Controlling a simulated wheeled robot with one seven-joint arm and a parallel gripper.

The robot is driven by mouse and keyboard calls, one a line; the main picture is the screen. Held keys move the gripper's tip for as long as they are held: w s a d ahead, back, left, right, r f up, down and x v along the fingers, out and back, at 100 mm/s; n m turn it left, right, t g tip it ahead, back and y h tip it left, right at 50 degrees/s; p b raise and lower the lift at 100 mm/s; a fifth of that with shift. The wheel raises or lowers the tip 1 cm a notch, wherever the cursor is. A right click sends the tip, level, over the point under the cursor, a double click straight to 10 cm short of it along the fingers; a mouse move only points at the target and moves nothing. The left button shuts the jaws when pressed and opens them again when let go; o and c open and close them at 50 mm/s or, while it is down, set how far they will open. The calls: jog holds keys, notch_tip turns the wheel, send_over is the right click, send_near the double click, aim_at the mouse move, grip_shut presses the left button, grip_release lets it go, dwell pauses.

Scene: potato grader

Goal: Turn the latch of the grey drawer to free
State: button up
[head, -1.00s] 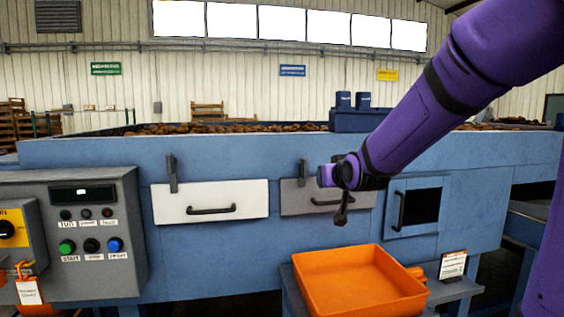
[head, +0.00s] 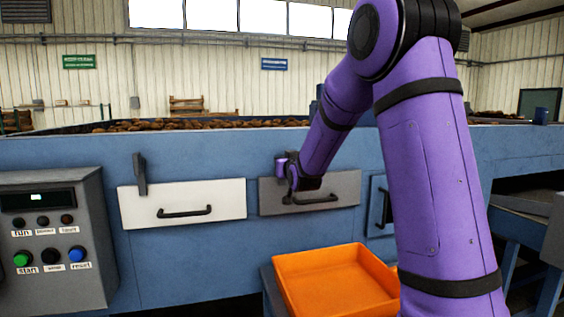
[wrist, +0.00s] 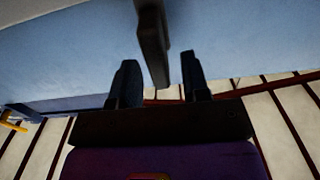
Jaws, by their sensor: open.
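The grey drawer (head: 338,190) is a dark grey front with a black bar handle, set in the blue machine side; my arm covers part of it. Its dark latch (head: 279,158) stands roughly upright at the drawer's upper left edge, partly hidden by my wrist. In the wrist view the latch (wrist: 152,38) is a dark bar coming down from the top edge, its end between my fingers. My gripper (wrist: 159,75) is open, one finger on each side of the latch end, with visible gaps. In the head view its fingertips are hard to make out.
A white drawer (head: 183,203) with its own upright latch (head: 139,174) is to the left. A control box (head: 48,240) stands further left. An orange tray (head: 335,285) sits below the grey drawer.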

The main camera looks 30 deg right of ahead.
jog(key=shift+x, duration=1.65)
grip_shut()
